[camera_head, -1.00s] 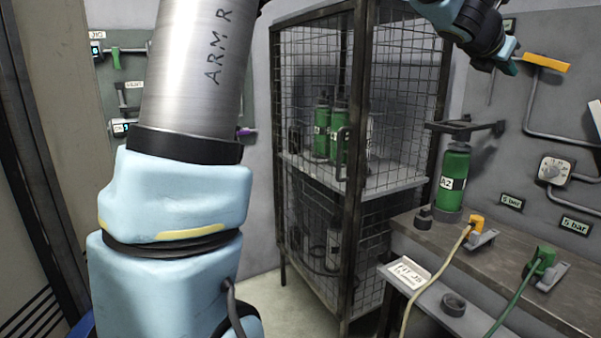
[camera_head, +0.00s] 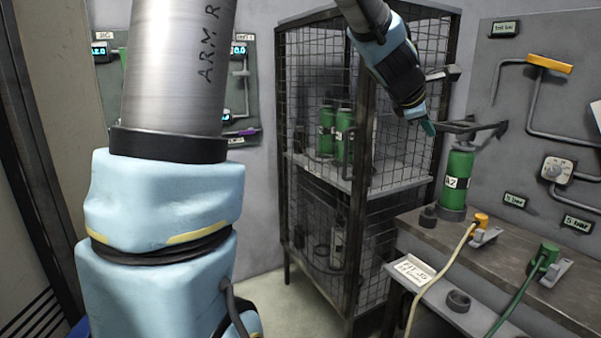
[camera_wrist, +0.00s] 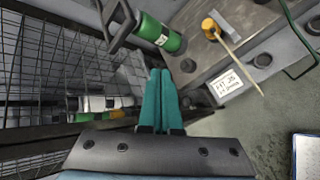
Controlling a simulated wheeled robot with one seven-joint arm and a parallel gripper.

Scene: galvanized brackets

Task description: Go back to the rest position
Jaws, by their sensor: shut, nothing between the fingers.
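My gripper (camera_head: 428,128) is in the head view at the upper right, in front of the wire cage and left of the black bracket on the wall. Its two teal fingers point down and to the right. In the wrist view my gripper (camera_wrist: 161,72) shows its teal fingers close together, shut with nothing between them. The green bottle (camera_head: 456,180) marked A2 stands upright on the bench, apart from the fingers. It also shows in the wrist view (camera_wrist: 172,41).
A wire mesh cage (camera_head: 362,200) with green bottles (camera_head: 344,135) inside stands left of the bench (camera_head: 510,250). The black bracket (camera_head: 472,128) sticks out above the A2 bottle. A yellow-handled pipe (camera_head: 550,64) is on the wall panel. Yellow (camera_head: 481,220) and green (camera_head: 549,250) hose connectors sit on the bench.

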